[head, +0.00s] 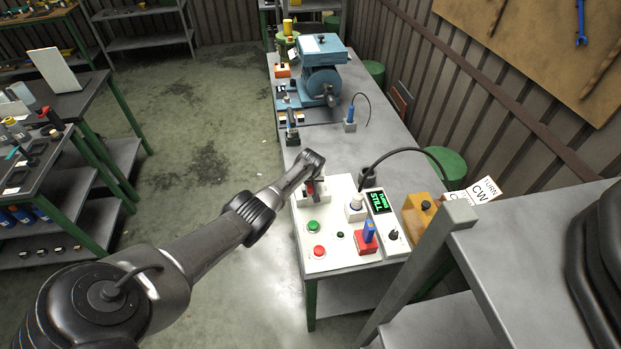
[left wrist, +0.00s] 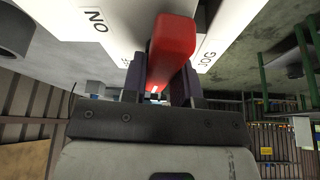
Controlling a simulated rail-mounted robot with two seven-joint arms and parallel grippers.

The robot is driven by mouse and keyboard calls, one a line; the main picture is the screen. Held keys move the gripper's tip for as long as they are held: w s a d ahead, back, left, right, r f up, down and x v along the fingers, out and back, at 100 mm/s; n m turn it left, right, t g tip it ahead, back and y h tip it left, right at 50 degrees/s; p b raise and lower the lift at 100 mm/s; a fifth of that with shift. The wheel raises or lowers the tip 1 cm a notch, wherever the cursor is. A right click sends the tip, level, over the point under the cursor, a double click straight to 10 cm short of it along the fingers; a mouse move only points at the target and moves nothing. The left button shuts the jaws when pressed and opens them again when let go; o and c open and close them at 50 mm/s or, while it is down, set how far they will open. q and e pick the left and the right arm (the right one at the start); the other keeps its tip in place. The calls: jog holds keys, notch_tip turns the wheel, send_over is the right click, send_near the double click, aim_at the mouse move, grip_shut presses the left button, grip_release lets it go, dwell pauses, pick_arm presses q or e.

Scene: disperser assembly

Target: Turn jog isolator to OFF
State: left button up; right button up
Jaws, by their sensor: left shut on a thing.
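The red handle of the jog isolator (left wrist: 172,40) sits between the two fingers of my left gripper (left wrist: 158,82) in the left wrist view. The gripper is shut on it. White label faces beside the handle read ON, upside down, at the left (left wrist: 95,20) and JOG at the right (left wrist: 207,55). A third label is mostly hidden behind the left finger. In the head view my left gripper (head: 313,187) is at the far left corner of the white control panel (head: 338,263), and only a bit of red shows there. My right gripper is not in view.
The panel also carries a green button (head: 313,227), a red button (head: 319,251), a blue-handled red block (head: 365,243) and a display reading STILL (head: 378,201). A yellow box (head: 418,211) stands to its right. A blue machine (head: 322,75) stands farther back on the bench.

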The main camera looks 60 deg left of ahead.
pick_arm(q)
jog(key=shift+f+n+g, duration=0.15)
jog(key=shift+n+g, duration=0.25)
jog(key=shift+n, duration=0.6)
jog(key=o, duration=0.9)
